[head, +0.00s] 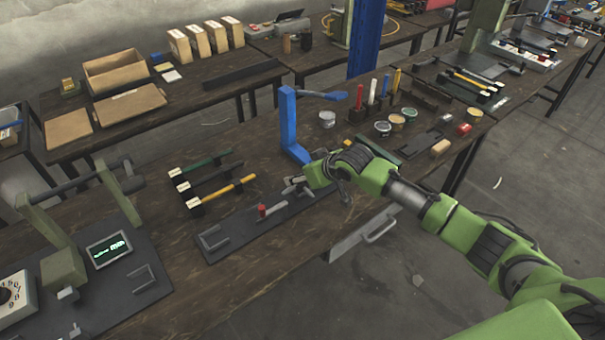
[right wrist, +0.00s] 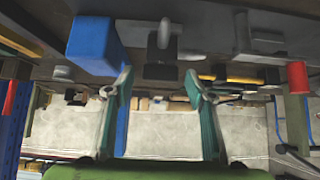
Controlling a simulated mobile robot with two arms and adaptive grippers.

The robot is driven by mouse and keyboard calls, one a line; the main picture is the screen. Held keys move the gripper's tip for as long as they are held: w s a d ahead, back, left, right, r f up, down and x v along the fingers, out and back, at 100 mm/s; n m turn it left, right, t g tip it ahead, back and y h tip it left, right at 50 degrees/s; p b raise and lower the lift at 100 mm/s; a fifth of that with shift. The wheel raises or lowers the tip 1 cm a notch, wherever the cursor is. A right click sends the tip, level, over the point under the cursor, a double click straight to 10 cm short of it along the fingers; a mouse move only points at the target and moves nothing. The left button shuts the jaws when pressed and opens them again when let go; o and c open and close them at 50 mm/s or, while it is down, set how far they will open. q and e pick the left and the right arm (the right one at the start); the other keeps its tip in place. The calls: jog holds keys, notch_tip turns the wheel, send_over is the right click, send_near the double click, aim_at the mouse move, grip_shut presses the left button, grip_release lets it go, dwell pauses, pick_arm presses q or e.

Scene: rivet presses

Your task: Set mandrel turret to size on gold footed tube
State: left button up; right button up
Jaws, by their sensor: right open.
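A gold tube (head: 228,190) with a white end and dark feet lies on the bench, in front of a black tube and a green tube. A yellow length also shows in the right wrist view (right wrist: 240,79). I cannot tell for certain which part is the mandrel turret. My right gripper (head: 292,187) is over the far end of a dark plate (head: 235,231), right of the gold tube. In the right wrist view its fingers (right wrist: 160,88) are apart and empty. My left gripper is not in view.
A blue upright (head: 289,120) stands just behind my right gripper. The dark plate carries a red-topped post (head: 262,210) and grey brackets. A small lit display (head: 108,250) is on the left press.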

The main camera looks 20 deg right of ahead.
jog(key=c, duration=1.1)
